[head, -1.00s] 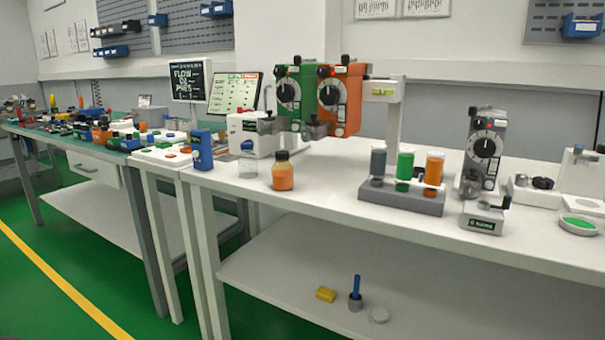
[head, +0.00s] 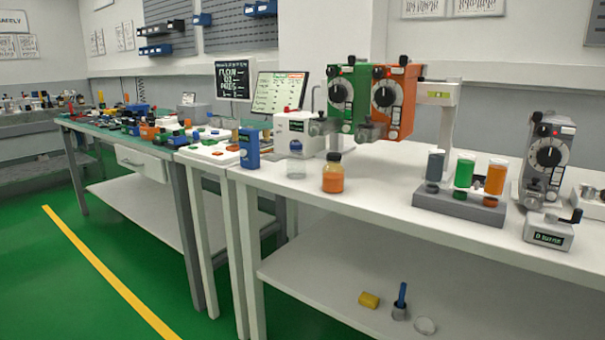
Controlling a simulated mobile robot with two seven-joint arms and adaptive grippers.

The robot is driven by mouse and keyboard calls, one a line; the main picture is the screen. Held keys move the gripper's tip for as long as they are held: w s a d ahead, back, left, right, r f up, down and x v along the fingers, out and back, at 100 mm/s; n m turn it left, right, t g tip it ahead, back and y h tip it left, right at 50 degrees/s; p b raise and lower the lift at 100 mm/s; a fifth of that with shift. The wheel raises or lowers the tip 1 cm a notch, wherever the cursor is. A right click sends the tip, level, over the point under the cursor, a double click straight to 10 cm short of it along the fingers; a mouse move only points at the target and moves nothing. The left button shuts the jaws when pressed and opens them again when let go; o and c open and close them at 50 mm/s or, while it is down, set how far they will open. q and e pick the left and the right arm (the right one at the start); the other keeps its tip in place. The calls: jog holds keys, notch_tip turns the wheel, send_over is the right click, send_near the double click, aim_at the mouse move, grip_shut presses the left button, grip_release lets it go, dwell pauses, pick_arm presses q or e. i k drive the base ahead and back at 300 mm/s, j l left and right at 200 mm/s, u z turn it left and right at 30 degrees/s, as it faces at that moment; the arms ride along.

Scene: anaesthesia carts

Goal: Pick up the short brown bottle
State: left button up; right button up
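A short bottle (head: 333,178) stands upright near the front edge of the white bench (head: 400,224). It has a dark cap, an amber-brown neck and an orange lower part. It is the only bottle here that looks like the short brown one, though its body reads more orange than brown. Neither of my grippers is in view.
A blue device (head: 249,148) stands left of the beaker. Green (head: 349,97) and orange (head: 394,100) dial units are behind the bottle. A grey rack (head: 458,204) with coloured cylinders is to the right. The bench between bottle and rack is clear. Green floor lies open at left.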

aim_at(333, 173)
jog(key=i+j+z, duration=0.15)
jog(key=i+j, duration=0.85)
